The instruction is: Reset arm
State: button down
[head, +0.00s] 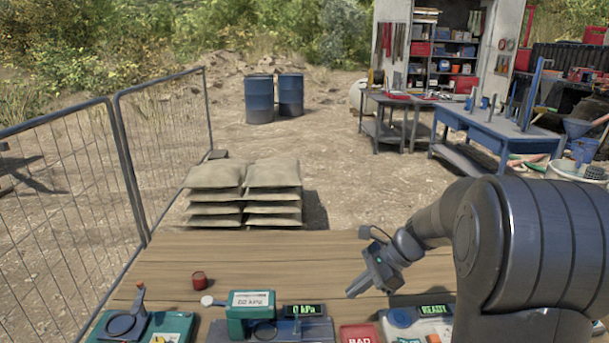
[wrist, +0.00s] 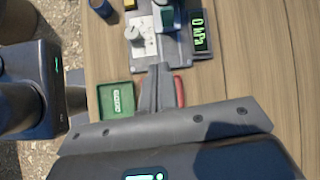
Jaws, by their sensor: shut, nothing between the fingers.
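My arm reaches in from the right in the head view. My gripper (head: 353,292) is over the right half of the wooden table (head: 240,262), with its fingers pointing down and left. In the wrist view the gripper's fingers (wrist: 160,78) are together with nothing between them. They partly cover a red tray (wrist: 179,92) beside a green tray (wrist: 116,99). The red tray, marked BAD, also shows at the front edge of the head view (head: 360,334). I cannot tell the exact height of the fingertips above the table.
A green gauge unit (head: 251,312) and a 0 kPa display (head: 304,310) stand at the front. A READY device (head: 403,318) lies right, a green case (head: 168,326) left, and a small red can (head: 199,280) behind. Stacked sandbags (head: 245,194) stand beyond the table.

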jog(key=s+r+n+t+h, duration=0.2)
jog(key=s+r+n+h, duration=0.2)
jog(key=s+n, duration=0.4)
jog(key=s+r+n+t+h, duration=0.3)
jog(key=s+n, duration=0.5)
jog(key=s, duration=0.6)
jog(key=shift+d+r+n+t+h, duration=0.3)
jog(key=shift+d+r+h, duration=0.25)
jog(key=shift+r, duration=0.4)
jog(key=c, duration=2.2)
grip_release()
jog(key=shift+s+a, duration=0.1)
